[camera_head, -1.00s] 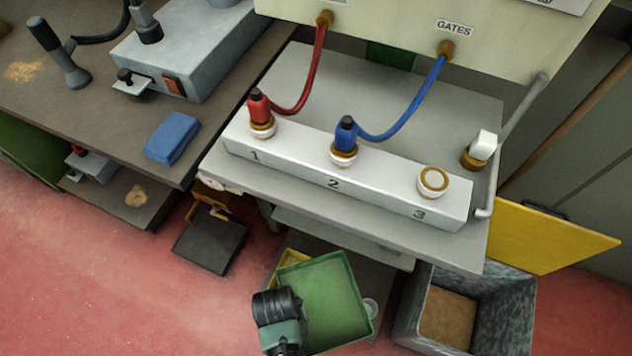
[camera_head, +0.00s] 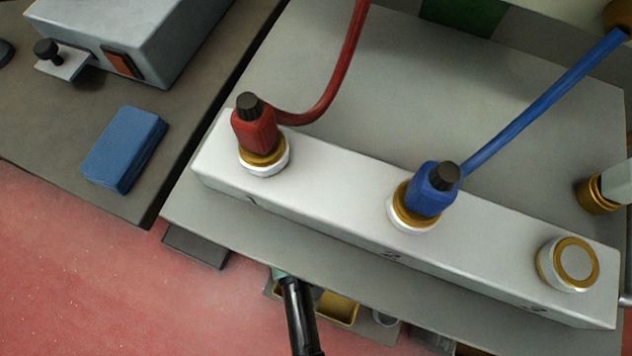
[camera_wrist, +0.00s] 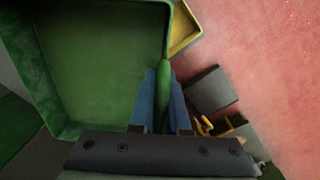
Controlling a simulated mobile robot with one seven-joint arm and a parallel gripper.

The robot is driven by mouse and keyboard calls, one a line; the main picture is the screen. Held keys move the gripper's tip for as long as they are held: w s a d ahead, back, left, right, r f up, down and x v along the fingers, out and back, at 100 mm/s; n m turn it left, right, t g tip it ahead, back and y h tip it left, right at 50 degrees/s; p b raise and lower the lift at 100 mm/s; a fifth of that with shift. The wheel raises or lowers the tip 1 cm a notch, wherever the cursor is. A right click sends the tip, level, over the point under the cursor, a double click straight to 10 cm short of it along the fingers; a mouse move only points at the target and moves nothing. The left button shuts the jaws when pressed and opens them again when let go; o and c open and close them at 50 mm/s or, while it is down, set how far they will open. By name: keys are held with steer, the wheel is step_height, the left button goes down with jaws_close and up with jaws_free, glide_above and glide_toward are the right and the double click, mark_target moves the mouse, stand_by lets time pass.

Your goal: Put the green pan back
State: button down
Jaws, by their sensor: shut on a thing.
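The green pan (camera_wrist: 95,65) fills the left of the wrist view, with its open inside and raised rim showing. My gripper (camera_wrist: 163,88) has its blue fingers on either side of the green edge at the pan's right corner and is shut on it. The pan looks empty.
A dark flat piece (camera_wrist: 210,90) lies on the red floor. The white numbered block (camera_head: 330,195) with red and blue plugs stands on the bench above.

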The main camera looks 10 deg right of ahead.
steer(key=w+d, duration=0.2)
steer(key=w+d+b, duration=0.1)
steer(key=w, duration=0.2)
steer(key=w+d+b, duration=0.1)
steer(key=w+d, duration=0.1)
steer(key=w, duration=0.1)
steer(key=shift+w+d, duration=0.25)
steer(key=shift+d, duration=0.1)
step_height(320, 180, down, 4)
steer(key=shift+r+b, duration=0.15)
steer(key=shift+b, duration=1.05)
steer(key=shift+w+r, duration=0.1)
steer(key=c, duration=0.9)
jaws_free()
step_height(320, 180, up, 12)
steer(key=p, duration=0.5)
steer(key=shift+a, duration=0.15)
